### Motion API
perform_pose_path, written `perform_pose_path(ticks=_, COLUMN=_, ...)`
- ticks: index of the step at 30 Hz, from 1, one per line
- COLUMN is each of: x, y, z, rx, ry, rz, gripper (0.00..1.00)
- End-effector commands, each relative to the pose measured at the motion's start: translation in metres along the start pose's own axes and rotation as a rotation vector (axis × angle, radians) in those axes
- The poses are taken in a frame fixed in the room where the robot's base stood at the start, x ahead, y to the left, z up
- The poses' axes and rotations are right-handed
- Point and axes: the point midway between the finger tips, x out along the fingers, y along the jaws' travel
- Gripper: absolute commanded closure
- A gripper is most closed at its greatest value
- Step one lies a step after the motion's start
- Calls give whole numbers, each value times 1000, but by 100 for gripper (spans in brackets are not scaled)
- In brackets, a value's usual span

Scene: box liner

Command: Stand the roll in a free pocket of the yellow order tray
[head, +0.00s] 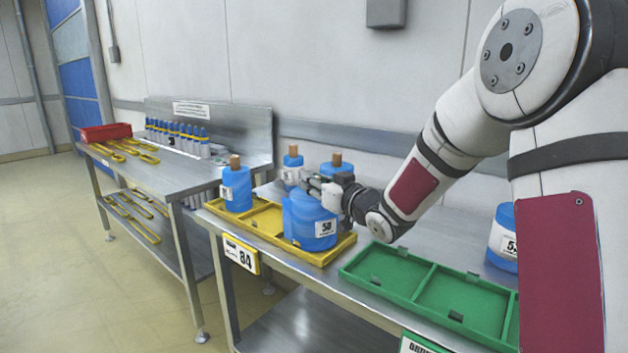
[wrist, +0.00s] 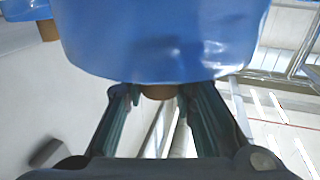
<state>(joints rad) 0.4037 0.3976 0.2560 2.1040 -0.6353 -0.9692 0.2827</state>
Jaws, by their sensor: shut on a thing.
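The yellow order tray (head: 342,250) lies along the front of the near table in the head view. A blue roll with a brown core (head: 237,192) stands upright at its left end. A bare yellow pocket (head: 264,220) shows right of that roll. My gripper (head: 324,188) is shut on a blue roll labelled 50 (head: 306,222), which looks upright over the tray's right part. I cannot tell whether its base touches the tray floor. In the wrist view the held roll (wrist: 160,45) fills the top, and its brown core (wrist: 157,92) sits between my fingers (wrist: 160,105).
Two more blue rolls (head: 292,166) (head: 337,168) stand behind the tray, close to my gripper. An empty green tray (head: 432,290) lies to the right, with another roll (head: 503,240) behind it. A side table (head: 178,172) at left holds blue-capped bottles and a red bin (head: 106,132).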

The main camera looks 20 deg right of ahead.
Motion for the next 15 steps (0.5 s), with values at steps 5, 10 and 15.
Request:
perform_pose_path(ticks=5, x=0, y=0, z=2, rx=0, ry=-1, rz=0, gripper=57)
perform_pose_path(ticks=10, x=0, y=0, z=2, rx=0, ry=-1, rz=0, gripper=55)
perform_pose_path(ticks=15, x=0, y=0, z=1, rx=0, ry=-1, rz=0, gripper=55)
